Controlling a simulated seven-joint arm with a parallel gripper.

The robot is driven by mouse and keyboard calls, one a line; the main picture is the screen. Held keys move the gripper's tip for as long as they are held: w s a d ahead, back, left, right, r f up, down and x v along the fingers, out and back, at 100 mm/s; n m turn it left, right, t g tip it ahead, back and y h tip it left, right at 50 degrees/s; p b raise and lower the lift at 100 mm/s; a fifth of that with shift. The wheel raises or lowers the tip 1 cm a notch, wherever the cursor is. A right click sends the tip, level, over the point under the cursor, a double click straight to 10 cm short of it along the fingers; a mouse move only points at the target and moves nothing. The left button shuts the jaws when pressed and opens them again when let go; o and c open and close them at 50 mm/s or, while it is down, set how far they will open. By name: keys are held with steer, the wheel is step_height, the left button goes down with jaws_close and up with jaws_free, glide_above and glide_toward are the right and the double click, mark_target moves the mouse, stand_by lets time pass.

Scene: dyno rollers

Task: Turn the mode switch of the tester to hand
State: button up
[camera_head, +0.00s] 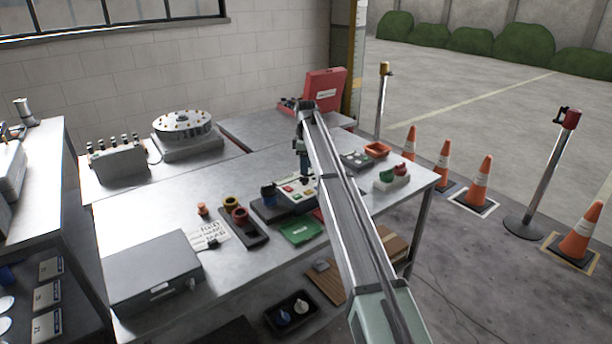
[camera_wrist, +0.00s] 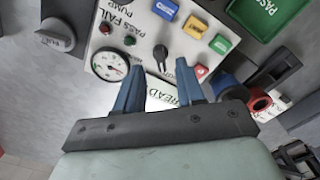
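The tester (camera_head: 297,190) is a box with a white top panel on the metal bench, below my gripper. In the wrist view its panel (camera_wrist: 140,38) carries a round gauge (camera_wrist: 109,65), small red and green lamps, and blue, yellow, green and red buttons. A small black lever-like switch (camera_wrist: 160,54) stands on the panel, pointing lengthwise in the picture; its position label cannot be read. My gripper (camera_wrist: 160,67) is open, with its two blue fingertips apart on either side below this switch. No contact shows. In the head view my gripper (camera_head: 304,172) hangs over the tester's back part.
A grey knob (camera_wrist: 58,36) sits on another unit left of the panel in the wrist view. A green PASS tray (camera_head: 301,229) lies in front of the tester. A black holder (camera_head: 240,228) with red and yellow rings stands left. An orange bin (camera_head: 377,149) is at right.

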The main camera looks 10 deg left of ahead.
mark_target(304, 180)
steer(key=shift+f, duration=2.2)
jaws_close()
